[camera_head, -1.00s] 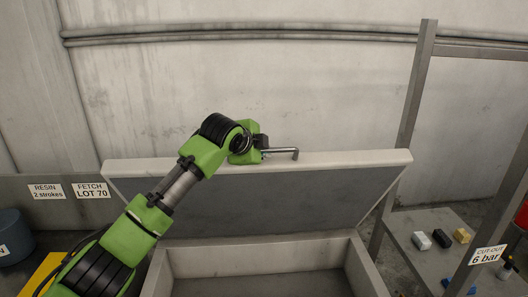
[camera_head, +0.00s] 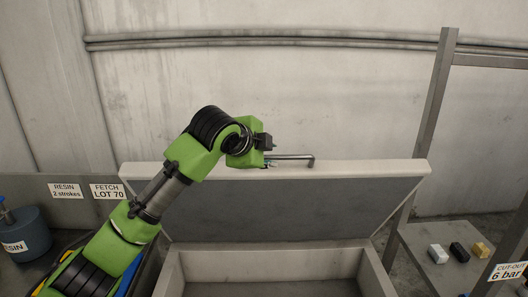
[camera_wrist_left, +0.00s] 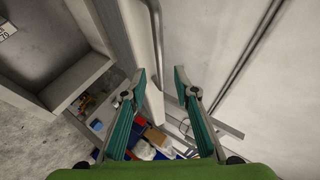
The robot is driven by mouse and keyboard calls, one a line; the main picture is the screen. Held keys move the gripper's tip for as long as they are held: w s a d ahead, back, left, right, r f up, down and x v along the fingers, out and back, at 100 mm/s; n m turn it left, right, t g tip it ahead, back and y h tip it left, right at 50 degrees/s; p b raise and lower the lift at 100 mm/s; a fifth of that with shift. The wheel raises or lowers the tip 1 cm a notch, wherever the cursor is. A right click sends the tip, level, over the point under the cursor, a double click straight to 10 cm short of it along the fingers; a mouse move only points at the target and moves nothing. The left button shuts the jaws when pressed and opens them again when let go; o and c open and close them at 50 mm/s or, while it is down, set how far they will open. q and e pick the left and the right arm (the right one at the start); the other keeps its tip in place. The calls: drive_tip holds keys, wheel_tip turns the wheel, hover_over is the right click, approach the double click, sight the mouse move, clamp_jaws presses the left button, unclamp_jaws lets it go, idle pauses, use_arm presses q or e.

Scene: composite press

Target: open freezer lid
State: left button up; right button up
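The freezer lid (camera_head: 290,205) stands raised and tilted back above the open freezer box (camera_head: 270,289), its grey inner face toward me in the head view. The bent metal handle (camera_head: 292,158) is at the lid's top edge; it also shows as a bar in the left wrist view (camera_wrist_left: 157,35). My left gripper (camera_head: 268,149) is at the handle's left end. In the left wrist view its fingers (camera_wrist_left: 160,82) are spread apart, with the handle's near end around the gap between the tips. I cannot tell whether they touch it. My right gripper is not in view.
A dark resin pot (camera_head: 25,238) stands at the left. A metal frame (camera_head: 428,130) with a shelf (camera_head: 425,270) holding small blocks stands at the right. The concrete wall (camera_head: 250,90) is behind the lid.

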use_arm(q)
drive_tip(key=v, duration=0.3)
drive_tip(key=shift+s+a+r, duration=0.1)
drive_tip(key=shift+s+r, duration=0.05)
drive_tip(key=shift+s, duration=0.1)
